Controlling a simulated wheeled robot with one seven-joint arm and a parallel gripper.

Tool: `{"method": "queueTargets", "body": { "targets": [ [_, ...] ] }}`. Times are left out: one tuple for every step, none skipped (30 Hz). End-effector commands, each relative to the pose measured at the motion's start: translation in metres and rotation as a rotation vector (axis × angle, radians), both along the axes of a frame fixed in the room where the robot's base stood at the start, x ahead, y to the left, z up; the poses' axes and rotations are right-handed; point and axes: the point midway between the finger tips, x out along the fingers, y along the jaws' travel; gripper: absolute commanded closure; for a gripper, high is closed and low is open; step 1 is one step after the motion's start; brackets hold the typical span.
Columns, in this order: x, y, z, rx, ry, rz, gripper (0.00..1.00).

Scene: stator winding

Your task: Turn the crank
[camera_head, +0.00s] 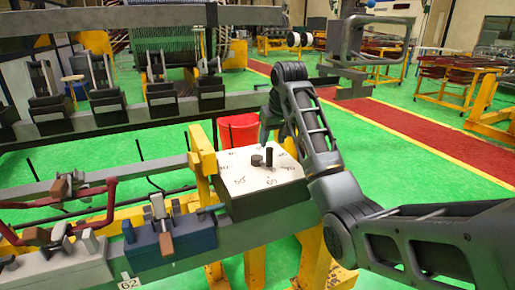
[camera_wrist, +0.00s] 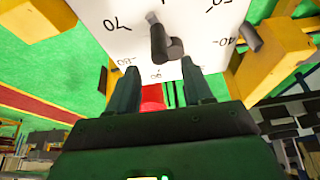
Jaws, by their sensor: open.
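The crank (camera_head: 262,158) is a small dark handle with an upright peg, on the white numbered dial face (camera_head: 240,173) of a dark box. In the wrist view the crank (camera_wrist: 162,42) shows near the middle of the dial plate (camera_wrist: 115,20), beyond my fingertips. My gripper (camera_wrist: 160,80) is open, its two dark fingers apart with nothing between them. The fingers point toward the dial's edge, and the crank lies ahead of the gap. In the head view my gripper (camera_head: 271,120) is behind the dial box, its fingertips partly hidden by my arm.
A yellow bracket (camera_head: 201,162) stands at the dial box's left side. A red bin (camera_head: 238,131) is behind it.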

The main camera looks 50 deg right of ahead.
Motion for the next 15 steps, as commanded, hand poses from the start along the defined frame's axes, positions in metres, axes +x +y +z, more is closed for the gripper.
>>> {"method": "queueTargets", "body": {
  "targets": [
    [0.0, -0.001, -0.002, 0.002, 0.002, -0.001, 0.49],
    [0.001, -0.001, -0.004, 0.002, 0.003, -0.001, 0.49],
    [0.002, -0.002, -0.008, 0.002, 0.003, -0.001, 0.49],
    [0.004, -0.003, -0.011, 0.003, 0.004, -0.001, 0.49],
    [0.005, -0.003, -0.015, 0.003, 0.004, -0.001, 0.49],
    [0.007, -0.004, -0.02, 0.002, 0.004, 0.0, 0.49],
    [0.008, -0.005, -0.025, 0.003, 0.005, 0.0, 0.49],
    [0.01, -0.006, -0.029, 0.002, 0.004, 0.0, 0.49],
    [0.012, -0.007, -0.035, 0.003, 0.005, -0.001, 0.49],
    [0.014, -0.008, -0.04, 0.003, 0.004, -0.001, 0.49],
    [0.015, -0.009, -0.044, 0.003, 0.004, -0.001, 0.49],
    [0.017, -0.01, -0.049, 0.003, 0.004, -0.001, 0.49],
    [0.018, -0.011, -0.053, 0.002, 0.003, -0.001, 0.49],
    [0.02, -0.011, -0.056, 0.002, 0.003, -0.001, 0.49],
    [0.021, -0.012, -0.06, 0.002, 0.002, -0.001, 0.49]
  ]
}}
